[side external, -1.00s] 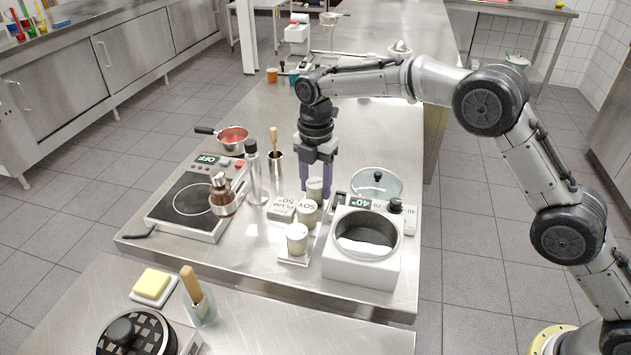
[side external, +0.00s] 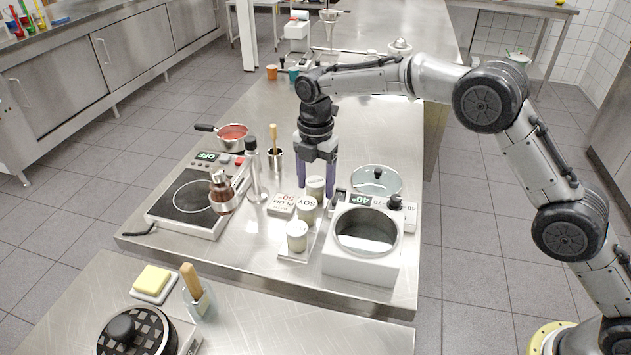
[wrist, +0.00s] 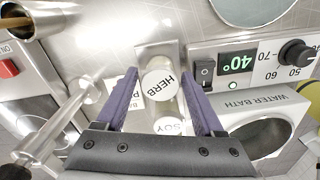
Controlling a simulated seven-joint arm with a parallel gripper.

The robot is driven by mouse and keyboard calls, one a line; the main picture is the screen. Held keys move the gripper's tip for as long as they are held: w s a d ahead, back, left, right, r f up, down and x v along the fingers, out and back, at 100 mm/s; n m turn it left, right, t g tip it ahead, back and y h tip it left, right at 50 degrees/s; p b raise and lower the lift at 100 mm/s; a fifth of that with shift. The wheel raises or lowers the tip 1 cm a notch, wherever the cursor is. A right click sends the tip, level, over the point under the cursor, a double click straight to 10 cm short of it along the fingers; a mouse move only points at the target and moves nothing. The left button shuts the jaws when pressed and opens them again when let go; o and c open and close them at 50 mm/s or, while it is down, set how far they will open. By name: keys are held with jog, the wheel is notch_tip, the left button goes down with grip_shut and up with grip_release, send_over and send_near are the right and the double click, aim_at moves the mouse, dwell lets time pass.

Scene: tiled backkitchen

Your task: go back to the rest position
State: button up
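My gripper (side external: 316,184) is above the steel table with its two purple fingers spread apart. In the wrist view the fingers (wrist: 165,100) stand on either side of the jar labelled HERB (wrist: 160,85), with nothing visibly pinched. In the side view this jar (side external: 316,186) shows between or just behind the fingertips; I cannot tell how far below them it is. The jar marked SOY (side external: 306,209) and another pale jar (side external: 297,236) stand in a row in front of it on a light tray (side external: 289,256).
The white water bath (side external: 360,262) with its open round well stands right of the jars; a glass lid (side external: 377,181) lies behind it.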

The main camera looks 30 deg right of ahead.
jog(key=o, duration=0.4)
jog(key=shift+f, duration=0.1)
jog(key=shift+r, duration=3.6)
